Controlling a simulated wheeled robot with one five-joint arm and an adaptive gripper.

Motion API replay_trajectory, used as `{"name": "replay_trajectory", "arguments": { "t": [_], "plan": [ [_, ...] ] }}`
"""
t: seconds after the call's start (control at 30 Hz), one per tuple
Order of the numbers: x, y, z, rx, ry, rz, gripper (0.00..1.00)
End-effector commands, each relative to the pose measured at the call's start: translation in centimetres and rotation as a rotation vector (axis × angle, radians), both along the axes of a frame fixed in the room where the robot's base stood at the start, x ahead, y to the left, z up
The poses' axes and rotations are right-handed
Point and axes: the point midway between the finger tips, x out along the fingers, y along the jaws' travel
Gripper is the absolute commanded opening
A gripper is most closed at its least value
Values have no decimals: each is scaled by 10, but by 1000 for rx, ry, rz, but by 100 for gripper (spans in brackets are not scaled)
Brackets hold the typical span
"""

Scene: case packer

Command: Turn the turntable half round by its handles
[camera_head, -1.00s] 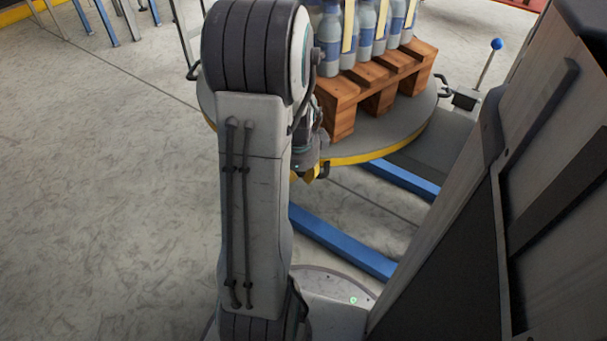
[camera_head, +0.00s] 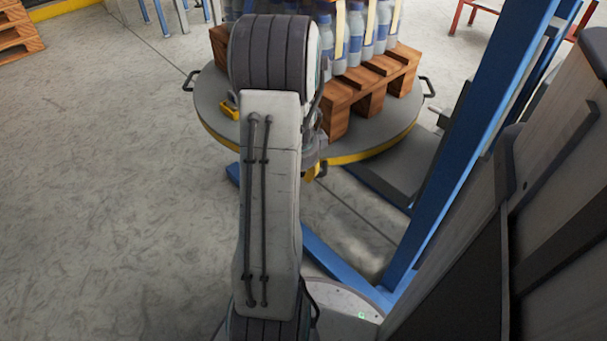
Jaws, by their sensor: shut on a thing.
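The round grey turntable (camera_head: 212,103) with a yellow edge stands ahead of me. It bears a wooden pallet (camera_head: 345,98) with blue-labelled bottles (camera_head: 357,40). A dark handle (camera_head: 190,80) sticks out at its left rim and another handle (camera_head: 429,87) at its right rim. A third handle (camera_head: 323,170) shows in small part at the near rim. My gripper (camera_head: 312,172), with yellow fingertips, is shut on this near handle. My own arm hides much of the gripper and the near left part of the turntable.
A tall blue post (camera_head: 460,150) rises at the right, close to the turntable. A blue floor rail (camera_head: 335,262) runs below the near rim. A yellow block (camera_head: 230,108) sits on the turntable's left part. A pallet stack (camera_head: 18,32) stands far left. The left floor is clear.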

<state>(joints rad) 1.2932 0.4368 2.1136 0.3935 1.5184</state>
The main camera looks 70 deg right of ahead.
Motion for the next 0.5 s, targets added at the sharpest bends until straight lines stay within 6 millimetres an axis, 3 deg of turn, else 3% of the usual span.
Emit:
{"name": "replay_trajectory", "arguments": {
  "t": [0.37, 0.4, 0.5],
  "plan": [
    [-1, 5, -5, 18, 6, 3, 0],
    [-1, 5, -5, 17, 5, 3, 20],
    [-1, 4, -5, 16, 5, 3, 29]
  ]
}}
